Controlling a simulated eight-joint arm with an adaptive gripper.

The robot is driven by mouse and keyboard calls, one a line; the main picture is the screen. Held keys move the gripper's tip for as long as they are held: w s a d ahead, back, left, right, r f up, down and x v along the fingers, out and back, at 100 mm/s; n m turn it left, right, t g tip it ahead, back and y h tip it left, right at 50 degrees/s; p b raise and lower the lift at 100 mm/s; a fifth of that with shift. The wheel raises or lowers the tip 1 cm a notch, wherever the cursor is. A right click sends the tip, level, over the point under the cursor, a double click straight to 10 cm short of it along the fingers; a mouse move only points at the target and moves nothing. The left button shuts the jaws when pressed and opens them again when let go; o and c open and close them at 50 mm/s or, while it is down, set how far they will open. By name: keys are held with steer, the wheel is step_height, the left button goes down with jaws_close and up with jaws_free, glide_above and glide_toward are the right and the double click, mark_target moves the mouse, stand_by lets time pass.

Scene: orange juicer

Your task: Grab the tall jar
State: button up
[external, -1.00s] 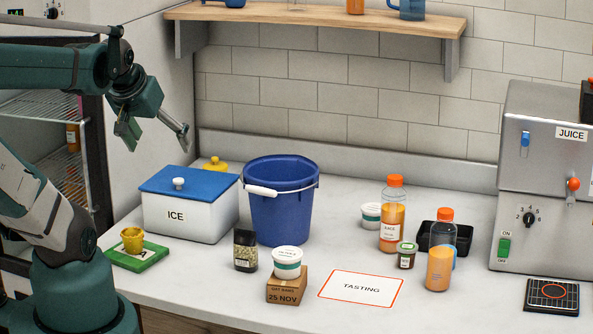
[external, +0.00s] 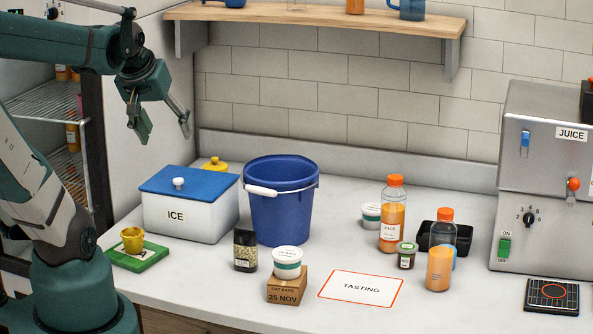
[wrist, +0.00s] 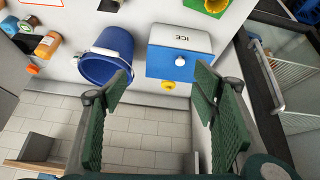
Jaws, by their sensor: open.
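My gripper (external: 165,134) is open and empty, high above the ice box and well up and left of the jar. Its two green finger pads are spread wide in the wrist view (wrist: 162,84).
The blue bucket (external: 283,213) and the blue-lidded ice box (external: 188,212) stand behind the jar. A yellow cup (external: 132,240) sits on a green block at left. Orange juice bottles (external: 392,222) and the juicer (external: 546,190) are at right. A wooden shelf (external: 320,16) hangs above.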

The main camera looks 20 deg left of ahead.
steer(key=w+a+r+n+g, duration=0.15)
steer(key=w+n, duration=0.25)
steer(key=w, duration=0.7)
steer(key=n+g+p, duration=0.3)
steer(key=n+g, duration=0.2)
steer(key=n, duration=0.6)
glide_toward(219, 158)
step_height(219, 158, down, 7)
steer(key=shift+s+a, duration=0.1)
steer(key=shift+a, duration=0.05)
steer(key=shift+w+a+f+n, duration=0.1)
steer(key=shift+w+f+n, duration=0.15)
steer(key=shift+f, duration=0.25)
steer(key=shift+f, duration=1.25)
steer(key=shift+f, duration=0.1)
